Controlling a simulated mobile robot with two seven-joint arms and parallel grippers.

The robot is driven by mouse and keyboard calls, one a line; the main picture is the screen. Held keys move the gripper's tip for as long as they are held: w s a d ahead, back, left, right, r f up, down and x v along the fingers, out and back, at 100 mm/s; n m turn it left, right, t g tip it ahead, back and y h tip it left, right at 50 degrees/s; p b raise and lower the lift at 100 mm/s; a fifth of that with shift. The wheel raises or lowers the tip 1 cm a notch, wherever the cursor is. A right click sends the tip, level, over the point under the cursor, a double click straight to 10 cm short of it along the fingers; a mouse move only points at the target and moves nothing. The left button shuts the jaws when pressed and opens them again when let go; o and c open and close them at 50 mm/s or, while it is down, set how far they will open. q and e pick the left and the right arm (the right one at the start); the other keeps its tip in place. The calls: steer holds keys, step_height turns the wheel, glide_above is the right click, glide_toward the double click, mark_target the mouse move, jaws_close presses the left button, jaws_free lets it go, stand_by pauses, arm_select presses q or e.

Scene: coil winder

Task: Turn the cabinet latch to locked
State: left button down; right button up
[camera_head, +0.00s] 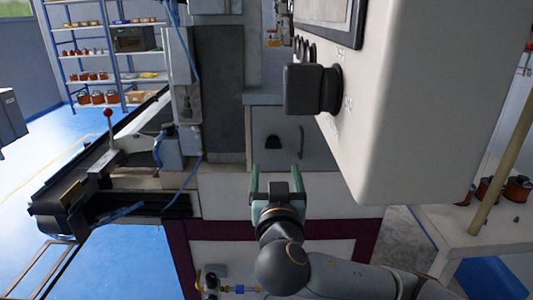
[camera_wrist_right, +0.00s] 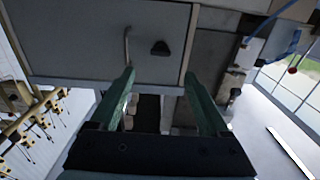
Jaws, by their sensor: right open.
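The cabinet latch is a small black knob (camera_head: 272,143) on a grey cabinet door (camera_head: 277,119), left of a thin upright handle (camera_head: 300,141). In the right wrist view the latch (camera_wrist_right: 160,48) lies ahead of the fingertips, roughly centred between them, with the handle (camera_wrist_right: 127,46) to its left. My right gripper (camera_head: 276,172) has green fingers spread wide with nothing between them. It is in front of the cabinet and below the latch in the head view, apart from it. My left gripper is not in view.
A large white control box (camera_head: 410,100) with a black rotary knob (camera_head: 312,90) overhangs on the right, close to the cabinet. A conveyor-like machine (camera_head: 100,180) stands at the left. A blue shelf (camera_head: 100,55) holds spools behind. A table (camera_head: 480,235) is at the right.

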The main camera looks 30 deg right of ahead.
mark_target(274, 148)
steer(key=x, duration=1)
jaws_close()
stand_by(0.4)
